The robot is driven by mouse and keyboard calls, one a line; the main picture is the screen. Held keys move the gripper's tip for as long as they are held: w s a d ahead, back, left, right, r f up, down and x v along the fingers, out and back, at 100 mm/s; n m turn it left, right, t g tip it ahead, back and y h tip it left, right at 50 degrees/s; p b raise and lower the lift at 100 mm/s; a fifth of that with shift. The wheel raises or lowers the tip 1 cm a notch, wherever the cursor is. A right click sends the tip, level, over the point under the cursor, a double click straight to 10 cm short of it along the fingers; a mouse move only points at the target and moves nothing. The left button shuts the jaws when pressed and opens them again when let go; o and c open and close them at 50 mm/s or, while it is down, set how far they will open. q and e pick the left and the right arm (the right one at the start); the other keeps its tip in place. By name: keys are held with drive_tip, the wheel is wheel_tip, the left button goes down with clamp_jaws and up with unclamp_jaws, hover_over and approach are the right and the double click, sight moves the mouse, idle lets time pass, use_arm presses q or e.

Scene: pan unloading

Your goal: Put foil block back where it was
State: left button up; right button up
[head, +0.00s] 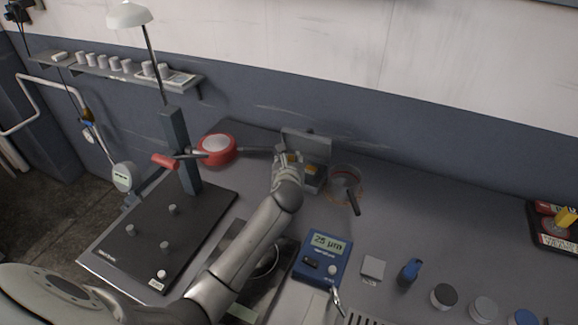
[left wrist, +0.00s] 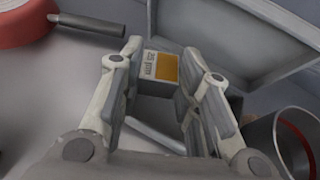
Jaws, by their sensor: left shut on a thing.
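The foil block (left wrist: 160,68) is a small grey block with an orange patch and printed text on its top. It sits between the fingertips of my left gripper (left wrist: 158,80), which is shut on it. In the head view my left gripper (head: 288,160) is at the grey case (head: 316,176) with its lid (head: 306,145) raised. The block shows there as a small yellowish patch (head: 293,157). The lid also rises behind the block in the left wrist view (left wrist: 235,40). Whether the block touches the case floor is hidden. My right gripper is not in view.
A red round pan (head: 216,149) stands left of the case. A blue gauge (head: 323,257) reading 25 µm and a black stand base (head: 150,235) are nearer.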

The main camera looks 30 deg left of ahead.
use_arm(q)
drive_tip(key=shift+d+f, duration=0.1)
drive_tip(key=shift+f, duration=1)
drive_tip(key=shift+s+f, duration=0.2)
drive_tip(key=shift+f, duration=0.3)
drive_tip(key=o, duration=0.8)
drive_tip(key=shift+f, duration=0.1)
drive_tip(key=shift+c, duration=0.2)
drive_tip(key=shift+d+f, duration=0.1)
drive_tip(key=shift+d, duration=0.05)
drive_tip(key=shift+r, duration=0.55)
drive_tip(key=r+v, duration=0.1)
drive_tip(key=v, duration=1.1)
drive_tip(key=shift+a, duration=0.2)
drive_tip(key=shift+w, duration=0.2)
